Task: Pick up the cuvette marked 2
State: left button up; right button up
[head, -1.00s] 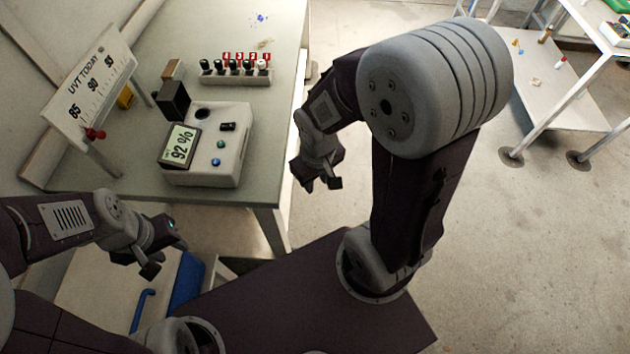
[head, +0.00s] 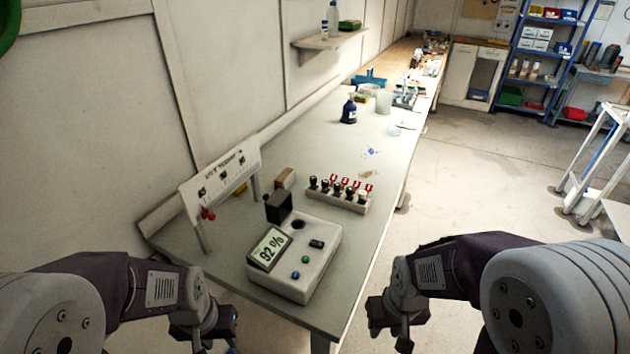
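Several dark-capped cuvettes (head: 338,188) stand in a pale rack (head: 345,203) on the bench, with small red tags behind them. The numbers on the tags are too small to read, so I cannot tell which cuvette is marked 2. My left gripper (head: 212,340) is at the bottom edge, left of the bench's near end, with its fingers apart and partly cut off. My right gripper (head: 390,332) is right of the bench's near corner, fingers apart and empty. Both are nearer to me than the rack and touch no cuvette.
A white meter (head: 318,268) reading 92 % stands in front of the rack, with a dark block (head: 278,207) behind it. A sign on posts (head: 222,180) stands at left. Bench between rack and bottle is mostly clear.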

aim_at(313, 180)
jog(key=l+u, duration=0.25)
jog(key=i+l+u, duration=0.1)
jog(key=l+u, duration=0.15)
jog(key=l, duration=0.25)
jog(key=i+l+u, duration=0.15)
jog(key=l+u, duration=0.25)
jog(key=l, duration=0.2)
jog(key=l+u, duration=0.4)
jog(key=l, duration=0.2)
jog(key=l+u, duration=0.4)
jog(key=l, duration=0.25)
jog(key=l+u, duration=0.4)
jog(key=l, duration=0.2)
jog(key=i+l+u, duration=0.2)
jog(key=l, duration=0.15)
jog(key=i+l+u, duration=0.25)
jog(key=k+l, duration=0.1)
